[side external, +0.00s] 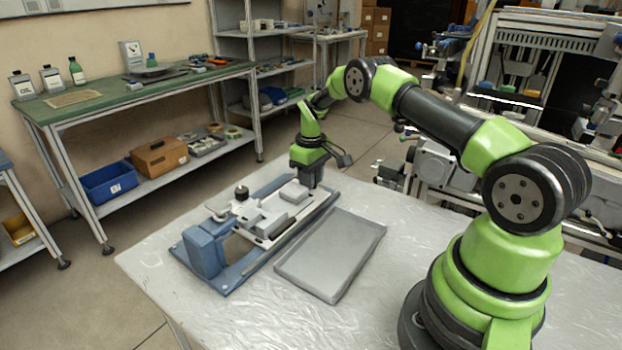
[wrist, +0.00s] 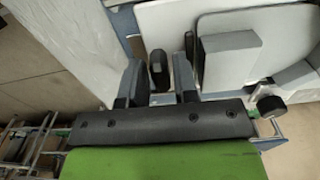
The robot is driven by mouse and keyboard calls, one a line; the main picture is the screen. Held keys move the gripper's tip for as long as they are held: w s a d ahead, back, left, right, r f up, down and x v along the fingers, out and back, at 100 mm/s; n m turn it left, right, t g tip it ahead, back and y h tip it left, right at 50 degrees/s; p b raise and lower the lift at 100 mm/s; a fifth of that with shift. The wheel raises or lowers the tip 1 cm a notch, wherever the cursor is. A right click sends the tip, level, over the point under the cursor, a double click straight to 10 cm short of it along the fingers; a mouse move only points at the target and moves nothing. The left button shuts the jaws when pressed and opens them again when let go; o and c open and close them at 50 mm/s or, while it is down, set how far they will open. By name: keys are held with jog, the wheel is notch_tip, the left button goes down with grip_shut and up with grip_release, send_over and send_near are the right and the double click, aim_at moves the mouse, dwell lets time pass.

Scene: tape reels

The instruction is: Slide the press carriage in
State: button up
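The press has a long blue base (side external: 235,284) with a blue upright block (side external: 205,250) at its near-left end. Its pale carriage plate (side external: 262,238) lies along the base and carries a light grey block (side external: 293,192); in the wrist view I see a pale plate (wrist: 160,22) with a grey block (wrist: 230,58). My gripper (side external: 316,184) points down at the far end of the press. In the wrist view its two fingers (wrist: 157,82) stand apart, with a dark rounded upright piece (wrist: 157,66) between them. Gaps show on both sides; contact is not visible.
An empty grey tray (side external: 331,254) lies right of the press on the silvery table (side external: 390,305). A black knob (side external: 242,192) stands at the press's left side. A green-topped bench (side external: 120,95) stands behind, off the table.

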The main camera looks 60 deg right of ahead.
aim_at(290, 192)
jog(key=shift+f, duration=0.25)
jog(key=shift+c, duration=0.2)
grip_shut()
jog(key=shift+w+a+r, duration=0.1)
jog(key=shift+a, duration=3.75)
jog(key=shift+o, duration=0.2)
grip_release()
notch_tip(290, 192, up, 10)
jog(key=shift+d+f, duration=0.1)
